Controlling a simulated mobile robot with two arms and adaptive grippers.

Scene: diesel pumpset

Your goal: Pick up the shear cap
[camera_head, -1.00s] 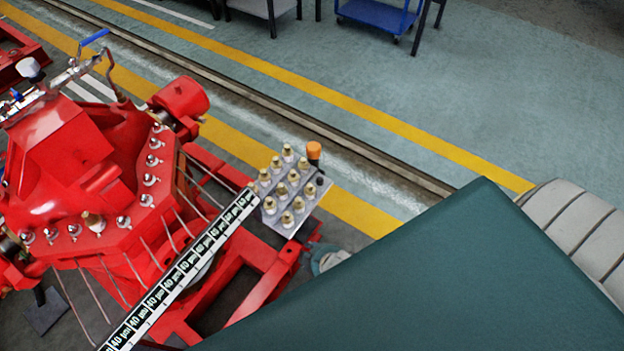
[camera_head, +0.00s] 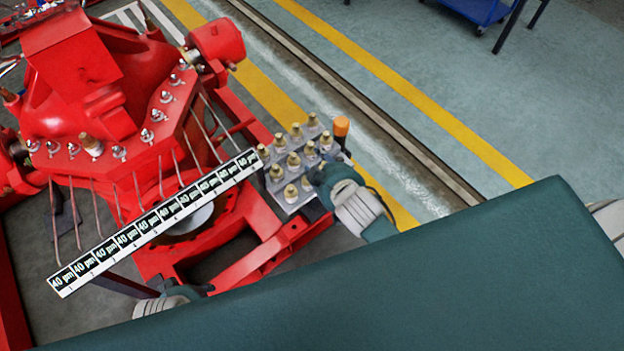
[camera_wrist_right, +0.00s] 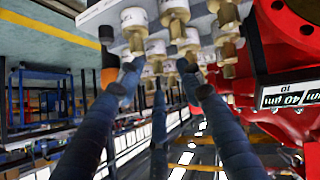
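Several brass-topped caps with pale bases (camera_head: 293,161) stand in rows on a grey block (camera_head: 289,206); I take these to be the shear caps. One similar cap (camera_head: 91,144) sits on the red machine. My right gripper (camera_head: 318,174) is at the block's right edge, close to the caps, and covers part of that side. In the right wrist view, its dark fingers (camera_wrist_right: 160,78) are spread, with caps (camera_wrist_right: 174,14) beyond the tips; nothing is held. Contact cannot be told. My left wrist (camera_head: 165,301) shows at the bottom left; its fingers are not clear.
A red machine (camera_head: 85,60) with upright rods fills the left. An orange-topped tool (camera_head: 341,127) stands at the block's back right corner. Open floor lies right.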

